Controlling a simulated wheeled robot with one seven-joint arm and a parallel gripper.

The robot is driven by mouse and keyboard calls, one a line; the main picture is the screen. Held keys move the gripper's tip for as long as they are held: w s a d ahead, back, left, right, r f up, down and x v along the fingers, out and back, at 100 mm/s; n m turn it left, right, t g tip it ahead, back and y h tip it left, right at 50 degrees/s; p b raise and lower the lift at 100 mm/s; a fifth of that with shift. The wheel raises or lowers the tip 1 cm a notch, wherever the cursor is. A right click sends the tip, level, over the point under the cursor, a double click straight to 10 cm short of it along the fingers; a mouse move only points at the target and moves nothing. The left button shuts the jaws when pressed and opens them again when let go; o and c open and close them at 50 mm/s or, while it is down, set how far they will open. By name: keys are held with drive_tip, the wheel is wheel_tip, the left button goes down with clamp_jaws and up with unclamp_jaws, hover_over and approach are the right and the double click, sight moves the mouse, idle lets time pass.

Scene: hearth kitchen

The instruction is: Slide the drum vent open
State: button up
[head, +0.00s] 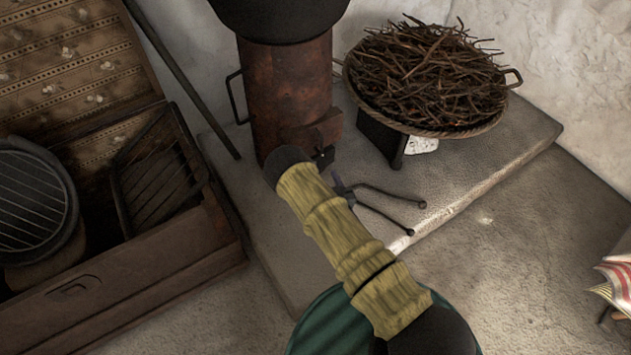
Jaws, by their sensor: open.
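The rusty brown drum (285,90) stands on the stone slab under a dark pot. A small rusty box sticks out low on its front right side, with a dark knob-like piece (323,157) at its lower edge; I take this for the drum vent (318,130). How far it is open I cannot tell. My arm crosses the middle, its dark joint in front of the drum's foot.
A wide basket of twigs (430,75) rests on a dark stand right of the drum. A dark rod (190,85) leans at the left. A wooden chest (150,275) with grates fills the left side. Striped cloth (618,275) lies far right. The slab's front right is clear.

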drive_tip(key=shift+a+f+n+y, duration=0.2)
drive_tip(key=shift+f+n+y, duration=0.1)
drive_tip(key=shift+f+y, duration=0.3)
drive_tip(key=shift+s, duration=0.1)
wheel_tip(320, 180, down, 8)
drive_tip(key=b, duration=0.5)
drive_tip(key=shift+f, duration=0.25)
drive_tip(key=b+x, duration=0.4)
drive_tip(key=x, duration=0.2)
drive_tip(key=shift+b+x, duration=0.3)
drive_tip(key=shift+x, duration=0.5)
drive_tip(key=shift+r, duration=0.15)
clamp_jaws()
